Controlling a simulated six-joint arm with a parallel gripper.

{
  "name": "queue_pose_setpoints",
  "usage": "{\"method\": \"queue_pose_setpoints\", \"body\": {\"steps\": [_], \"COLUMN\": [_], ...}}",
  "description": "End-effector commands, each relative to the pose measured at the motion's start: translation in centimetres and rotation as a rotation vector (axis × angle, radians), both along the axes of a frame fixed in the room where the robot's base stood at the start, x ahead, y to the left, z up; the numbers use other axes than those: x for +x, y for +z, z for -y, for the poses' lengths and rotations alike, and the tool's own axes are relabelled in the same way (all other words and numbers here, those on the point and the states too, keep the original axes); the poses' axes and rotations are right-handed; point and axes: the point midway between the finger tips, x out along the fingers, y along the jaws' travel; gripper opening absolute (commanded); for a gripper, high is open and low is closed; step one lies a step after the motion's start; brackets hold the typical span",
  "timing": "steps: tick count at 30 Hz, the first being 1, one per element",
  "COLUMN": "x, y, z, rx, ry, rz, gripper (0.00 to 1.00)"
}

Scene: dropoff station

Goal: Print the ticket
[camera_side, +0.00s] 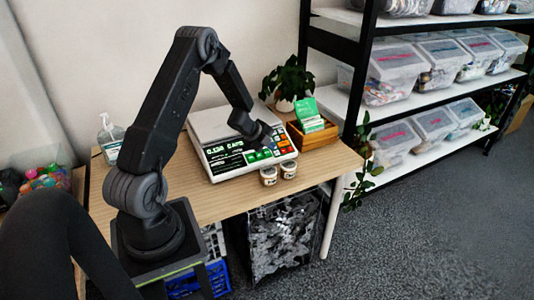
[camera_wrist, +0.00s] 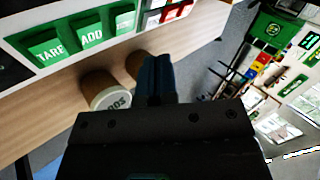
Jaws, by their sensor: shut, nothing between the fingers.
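A white weighing scale (camera_side: 210,124) stands on the wooden table, with a lit number display (camera_side: 223,149) and a panel of green, white and red buttons (camera_side: 265,156) on its front. The wrist view shows a green TARE button (camera_wrist: 43,47), a green ADD button (camera_wrist: 88,29), another green button (camera_wrist: 123,17) and a red-and-white button (camera_wrist: 176,12). My gripper (camera_side: 264,138) is shut and empty, just over the button panel; I cannot tell whether it touches a button. Its closed fingers (camera_wrist: 157,75) show in the wrist view below the button row. No printed ticket is visible.
Two small lidded jars (camera_side: 268,176) (camera_side: 288,169) stand before the scale, close to the table's front edge. A wooden box (camera_side: 318,137) with green cards (camera_side: 306,114) and a potted plant (camera_side: 287,82) are at right. A pump bottle (camera_side: 109,138) stands left.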

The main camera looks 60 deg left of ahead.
Motion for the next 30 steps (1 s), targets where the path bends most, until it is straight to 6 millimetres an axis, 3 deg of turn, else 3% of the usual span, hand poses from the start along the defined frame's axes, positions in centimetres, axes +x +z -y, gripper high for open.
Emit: {"method": "queue_pose_setpoints", "body": {"steps": [9, 30], "x": [0.0, 0.0], "y": [-1.8, -1.9], "z": [-0.8, -0.8], "rx": [-0.001, 0.000], "ry": [-0.001, 0.000], "rz": [0.000, 0.001], "gripper": [0.00, 0.00]}}
